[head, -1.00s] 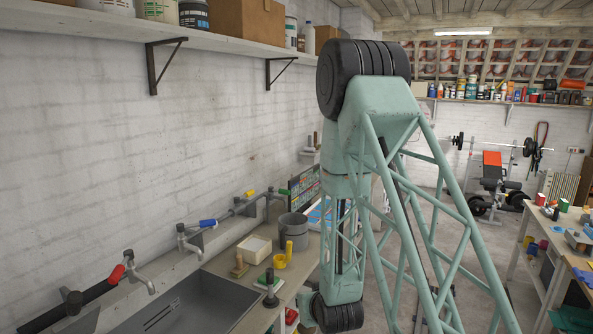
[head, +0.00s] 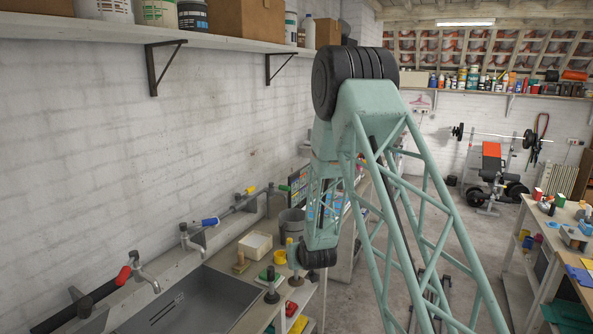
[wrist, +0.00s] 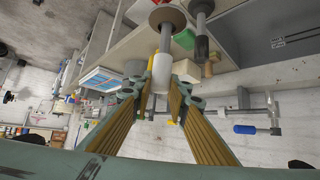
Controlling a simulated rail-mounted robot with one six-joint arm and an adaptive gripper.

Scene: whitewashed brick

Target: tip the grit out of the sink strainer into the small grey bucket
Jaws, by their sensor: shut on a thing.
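In the wrist view, which looks upside down, my gripper (wrist: 159,88) has its fingers on either side of the pale handle of what looks like the sink strainer (wrist: 162,72). A grey stem runs from the handle to a round brown-filled disc at the top of the picture. I cannot make out single grains of grit. The small grey bucket (head: 292,222) stands further back on the worktop, partly hidden by my arm.
The sink (head: 185,303) is at the near left, with taps along the wall. A dark-knobbed post (head: 271,289), a green block (head: 266,276), a wooden brush (head: 241,263), a white tub (head: 255,243) and a yellow cup (head: 280,257) stand between sink and bucket.

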